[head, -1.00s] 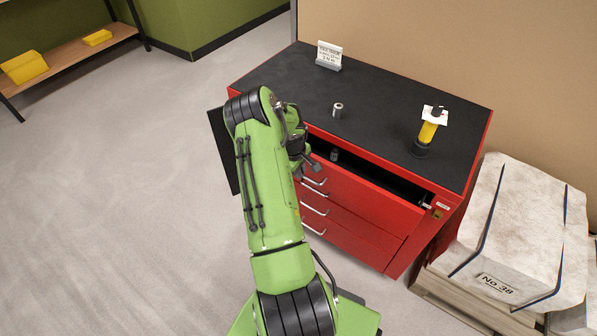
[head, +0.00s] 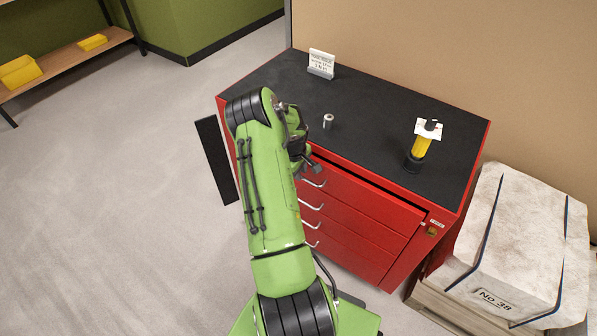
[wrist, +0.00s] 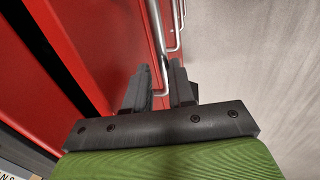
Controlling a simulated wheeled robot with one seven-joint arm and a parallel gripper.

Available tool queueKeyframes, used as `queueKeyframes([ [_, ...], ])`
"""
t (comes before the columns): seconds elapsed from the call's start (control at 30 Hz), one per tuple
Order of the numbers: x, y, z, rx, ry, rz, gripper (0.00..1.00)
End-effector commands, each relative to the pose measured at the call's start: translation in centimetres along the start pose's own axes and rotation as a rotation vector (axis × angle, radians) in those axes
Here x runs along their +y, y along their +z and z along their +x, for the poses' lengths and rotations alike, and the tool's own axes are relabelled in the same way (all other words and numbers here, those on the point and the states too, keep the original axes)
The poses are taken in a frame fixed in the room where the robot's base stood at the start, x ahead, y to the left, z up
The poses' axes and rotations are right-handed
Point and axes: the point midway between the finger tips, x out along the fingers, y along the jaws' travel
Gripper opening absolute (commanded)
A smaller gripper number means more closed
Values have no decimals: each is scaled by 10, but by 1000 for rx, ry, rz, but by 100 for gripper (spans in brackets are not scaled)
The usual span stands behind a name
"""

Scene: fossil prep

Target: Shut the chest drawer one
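Chest drawer one (head: 370,197), the top drawer of the red chest (head: 463,190), stands slightly out, with a narrow dark gap above its front. In the wrist view the red drawer front (wrist: 100,40) and the dark gap lie at the left. My gripper (head: 315,168) is at the drawer's front, partly hidden behind my green arm in the head view. In the wrist view my gripper's fingers (wrist: 160,80) are close together on both sides of a metal handle (wrist: 155,45).
The black chest top holds a small sign (head: 321,65), a small metal cylinder (head: 328,121) and a yellow-and-black tool (head: 420,148). Lower drawers with handles look shut. A wrapped block (head: 525,235) on a pallet stands close at the right. The floor at left is open.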

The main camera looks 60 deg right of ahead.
Motion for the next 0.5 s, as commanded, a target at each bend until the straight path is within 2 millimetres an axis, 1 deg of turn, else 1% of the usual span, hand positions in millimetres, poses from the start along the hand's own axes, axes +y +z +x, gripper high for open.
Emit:
queueKeyframes([
  [0.03,1,1,0,-1,2,2,29],
  [0.1,0,1,0,-1,0,2,38],
  [0.37,-1,0,-1,-1,-3,1,38],
  [0.43,-1,0,-8,0,-3,0,38],
  [0.5,0,-1,-21,1,-2,0,38],
])
